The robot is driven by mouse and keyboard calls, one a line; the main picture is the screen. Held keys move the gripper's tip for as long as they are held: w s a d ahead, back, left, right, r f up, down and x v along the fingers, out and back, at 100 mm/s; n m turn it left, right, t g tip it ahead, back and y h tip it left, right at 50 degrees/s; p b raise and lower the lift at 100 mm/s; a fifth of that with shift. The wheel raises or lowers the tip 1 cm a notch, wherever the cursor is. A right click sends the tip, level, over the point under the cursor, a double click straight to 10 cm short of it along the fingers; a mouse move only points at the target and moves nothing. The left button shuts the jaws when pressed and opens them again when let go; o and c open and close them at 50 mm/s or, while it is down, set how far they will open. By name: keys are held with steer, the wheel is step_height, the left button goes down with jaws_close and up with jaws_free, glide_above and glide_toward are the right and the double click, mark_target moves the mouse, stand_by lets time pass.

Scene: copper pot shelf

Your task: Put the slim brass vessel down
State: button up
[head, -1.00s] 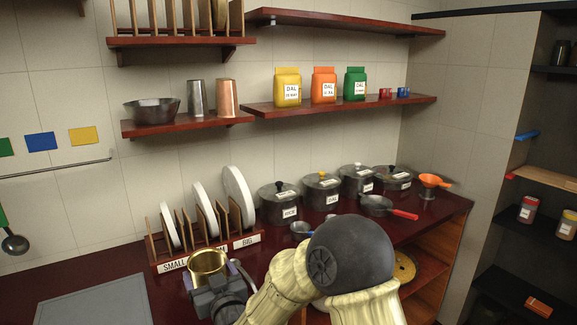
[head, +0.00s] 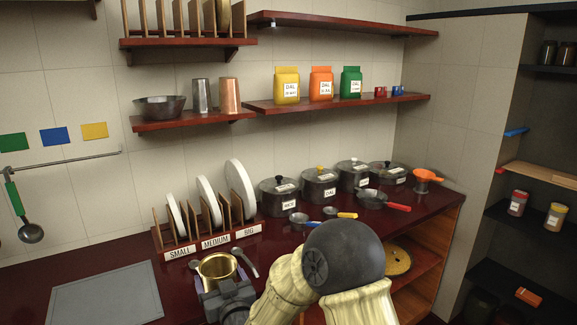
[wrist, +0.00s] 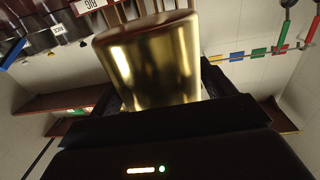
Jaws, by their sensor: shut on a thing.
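The slim brass vessel (head: 218,272) is between the jaws of my gripper (head: 221,268), low in the head view, over the dark red counter in front of the plate rack. Its open rim faces up and it looks about upright. The wrist view shows its shiny golden side (wrist: 150,62) close up, with the dark jaws (wrist: 165,98) shut on it at both sides. Its lower part is hidden by my gripper in the head view. I cannot tell whether its base touches the counter.
The plate rack (head: 216,240) stands just behind the vessel. A grey board (head: 105,295) lies to the left. Lidded pots (head: 278,195) and small pans stand along the back right. A wall shelf (head: 190,122) holds a bowl and two tumblers.

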steer(key=w+d+f+m+t+h, duration=0.1)
steer(key=d+f+m+h, duration=0.25)
steer(key=d+f, duration=0.4)
steer(key=w+d+f+m+t+h, duration=0.15)
steer(key=d+f+h, duration=0.35)
steer(key=d, duration=0.5)
steer(key=s+d+f+m+g+h, duration=0.1)
steer(key=s+d+f+m+h, duration=0.15)
steer(key=d, duration=0.45)
steer(key=s+d+f+m+h, duration=0.1)
steer(key=d+f+m+h, duration=0.2)
steer(key=d, duration=0.5)
steer(key=f+n+y+p, duration=0.1)
steer(key=p, duration=0.1)
steer(key=a+f+n+y+p, duration=0.1)
steer(key=f+p, duration=0.1)
steer(key=f+n+y+p, duration=0.1)
steer(key=n+y+p, duration=0.1)
steer(key=shift+a+f+t+p, duration=0.25)
steer(key=shift+f+t+p, duration=0.1)
steer(key=shift+p, duration=0.05)
